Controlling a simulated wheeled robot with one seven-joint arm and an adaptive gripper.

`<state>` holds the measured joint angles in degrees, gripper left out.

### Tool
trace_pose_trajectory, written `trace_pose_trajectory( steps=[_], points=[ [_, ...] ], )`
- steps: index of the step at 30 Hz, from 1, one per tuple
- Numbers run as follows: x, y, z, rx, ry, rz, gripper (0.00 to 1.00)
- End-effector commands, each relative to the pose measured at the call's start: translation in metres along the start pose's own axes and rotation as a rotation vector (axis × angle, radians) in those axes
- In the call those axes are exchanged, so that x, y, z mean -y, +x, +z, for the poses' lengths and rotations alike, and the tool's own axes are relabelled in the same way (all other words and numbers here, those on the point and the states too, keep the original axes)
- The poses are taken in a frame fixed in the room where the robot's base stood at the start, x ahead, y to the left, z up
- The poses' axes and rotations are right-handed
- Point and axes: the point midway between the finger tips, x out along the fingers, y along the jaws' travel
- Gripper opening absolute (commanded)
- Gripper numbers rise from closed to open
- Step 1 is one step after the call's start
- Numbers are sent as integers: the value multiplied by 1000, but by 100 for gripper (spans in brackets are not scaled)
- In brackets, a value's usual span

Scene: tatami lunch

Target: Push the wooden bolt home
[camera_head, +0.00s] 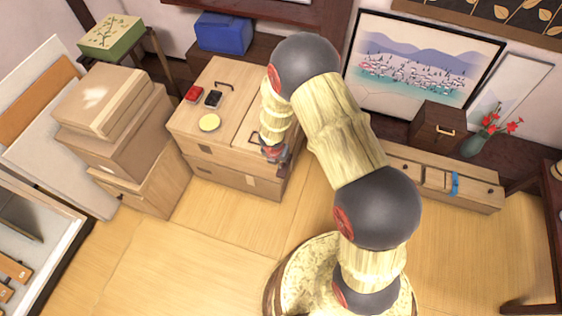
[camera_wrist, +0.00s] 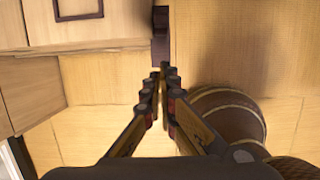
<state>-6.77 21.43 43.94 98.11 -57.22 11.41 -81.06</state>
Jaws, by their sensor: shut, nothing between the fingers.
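My gripper (camera_wrist: 164,70) is shut and empty, with its fingertips together. In the head view it (camera_head: 275,155) hangs by the front right part of the light wooden chest (camera_head: 200,135), partly hidden by my arm. In the wrist view a dark brown upright piece (camera_wrist: 160,20) stands just beyond the fingertips; I cannot tell if they touch it or what it is. No wooden bolt is clearly recognisable. A low wooden cabinet (camera_head: 480,192) at right carries a small wooden block (camera_head: 435,178) and a blue band (camera_head: 455,184); I cannot tell if the block is a bolt.
On the chest lie a red box (camera_head: 194,93), a dark device (camera_head: 213,99) and a yellow disc (camera_head: 209,122). Stacked boxes (camera_head: 130,130) stand at left. A flower vase (camera_head: 474,144) stands behind the low cabinet.

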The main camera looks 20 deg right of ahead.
Motion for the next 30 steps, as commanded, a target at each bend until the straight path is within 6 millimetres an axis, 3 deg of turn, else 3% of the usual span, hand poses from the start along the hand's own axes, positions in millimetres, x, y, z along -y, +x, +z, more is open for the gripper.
trace_pose_trajectory(
  steps=[3, 8, 30],
  points=[
    [0, -22, 1, 1, 0, 1, 0],
    [-1, -33, 1, 1, -1, 1, 0],
    [0, -35, 0, 1, 27, 1, 0]
  ],
)
